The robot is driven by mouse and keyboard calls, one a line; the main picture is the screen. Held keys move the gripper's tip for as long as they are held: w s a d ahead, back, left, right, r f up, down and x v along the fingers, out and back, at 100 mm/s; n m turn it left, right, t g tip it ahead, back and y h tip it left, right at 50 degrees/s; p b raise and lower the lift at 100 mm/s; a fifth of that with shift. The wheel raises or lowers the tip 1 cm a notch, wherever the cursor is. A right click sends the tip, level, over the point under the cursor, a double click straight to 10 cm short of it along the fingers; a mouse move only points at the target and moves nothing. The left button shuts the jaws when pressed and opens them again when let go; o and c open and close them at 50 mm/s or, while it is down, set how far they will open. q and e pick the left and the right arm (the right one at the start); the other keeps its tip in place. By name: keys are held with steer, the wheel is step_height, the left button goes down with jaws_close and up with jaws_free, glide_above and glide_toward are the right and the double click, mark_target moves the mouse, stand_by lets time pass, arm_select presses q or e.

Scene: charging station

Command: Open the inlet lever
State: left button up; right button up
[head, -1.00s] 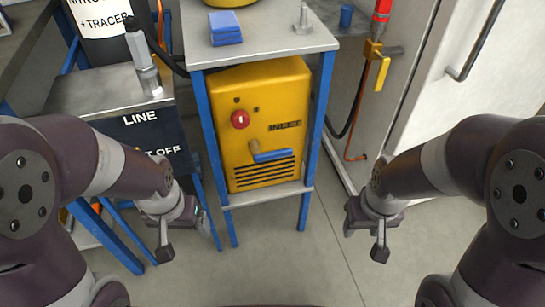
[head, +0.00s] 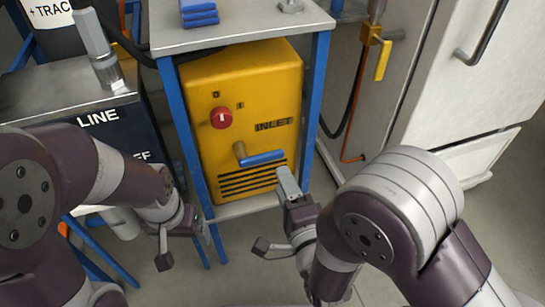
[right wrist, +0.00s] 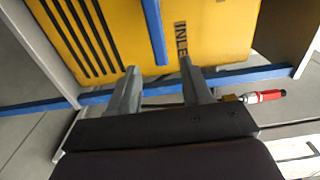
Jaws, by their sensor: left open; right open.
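The inlet lever (head: 262,158) is a blue bar on a brass-coloured hub. It lies roughly level on the front of the yellow box (head: 240,85), below the INLET label and above the black vent slots. My right gripper (head: 275,212) is open and empty, just in front of and below the lever. In the right wrist view the lever (right wrist: 155,30) shows as a blue bar ahead of the gap between the open fingers (right wrist: 158,68), apart from them. My left gripper (head: 184,245) is open and empty, low and to the left of the box.
The box sits in a blue-legged stand with a grey top (head: 240,25). A red knob (head: 221,118) is on the box front. A dark LINE panel (head: 115,130) stands to the left. A yellow-handled valve (head: 383,58) and a white cabinet (head: 465,90) are at the right.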

mark_target(273, 158)
steer(key=x, duration=0.2)
steer(key=b+x, duration=0.1)
steer(key=x, duration=0.2)
steer(key=b+x, duration=0.1)
steer(key=x, duration=0.1)
steer(key=shift+w+f, duration=0.3)
steer(key=shift+w, duration=0.1)
steer(key=shift+w+a+r+b, duration=0.2)
steer(key=shift+w+a+b, duration=0.1)
steer(key=shift+w, duration=0.25)
jaws_close()
